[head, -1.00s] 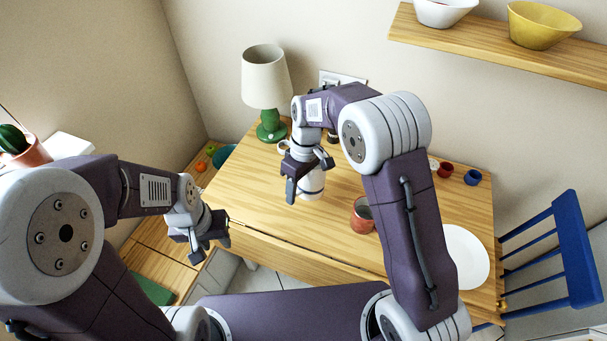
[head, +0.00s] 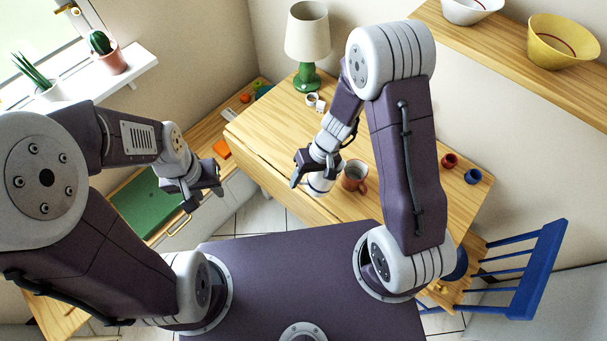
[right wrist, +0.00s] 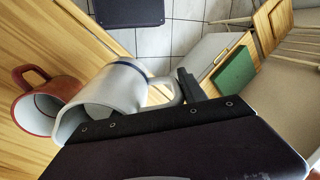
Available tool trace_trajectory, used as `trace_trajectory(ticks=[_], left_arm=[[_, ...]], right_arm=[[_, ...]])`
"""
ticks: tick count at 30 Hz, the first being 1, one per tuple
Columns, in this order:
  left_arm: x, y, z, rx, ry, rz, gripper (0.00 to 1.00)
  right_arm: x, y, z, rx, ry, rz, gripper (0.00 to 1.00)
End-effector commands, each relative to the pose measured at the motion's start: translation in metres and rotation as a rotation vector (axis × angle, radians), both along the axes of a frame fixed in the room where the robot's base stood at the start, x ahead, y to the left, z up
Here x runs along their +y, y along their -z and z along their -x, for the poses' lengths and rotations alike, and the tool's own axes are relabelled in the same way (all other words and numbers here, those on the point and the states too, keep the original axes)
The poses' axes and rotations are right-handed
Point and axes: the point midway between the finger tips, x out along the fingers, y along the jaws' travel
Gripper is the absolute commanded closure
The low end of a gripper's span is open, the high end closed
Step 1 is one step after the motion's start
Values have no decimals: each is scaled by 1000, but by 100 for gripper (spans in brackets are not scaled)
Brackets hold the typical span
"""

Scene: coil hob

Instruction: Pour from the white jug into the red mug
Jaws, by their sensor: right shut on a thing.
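The white jug (head: 320,185) hangs from my right gripper (head: 314,170) near the table's front edge. In the right wrist view the jug (right wrist: 105,98) has a blue band, and my right gripper is shut on it at its handle (right wrist: 166,90). The red mug (head: 354,176) stands on the table just right of the jug. In the right wrist view the mug (right wrist: 45,105) is left of the jug's open mouth, close to it. I cannot tell whether they touch or how far the jug tilts. My left gripper (head: 203,195) is open and empty, away from the table.
The wooden table (head: 285,140) holds a green lamp (head: 307,78) with a white shade, with small white items near it. A small red pot (head: 450,160) and blue pot (head: 473,176) stand at the right. A blue chair (head: 540,265) is at the table's right.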

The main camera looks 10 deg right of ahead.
Motion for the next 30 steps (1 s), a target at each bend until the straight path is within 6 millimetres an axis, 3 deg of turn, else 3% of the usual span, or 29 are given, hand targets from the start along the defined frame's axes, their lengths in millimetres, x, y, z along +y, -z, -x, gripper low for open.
trace_trajectory(ticks=[7, 17, 30], left_arm=[[0, 7, 0, 1, 0, 0, 64], [0, 10, 0, 0, 0, 0, 64], [0, 18, 0, 0, 0, 0, 64]], right_arm=[[-4, 1, -2, 9, 4, -49, 100], [-24, -14, -5, 62, 4, -330, 100], [-25, -12, -5, 58, -3, -329, 100]])
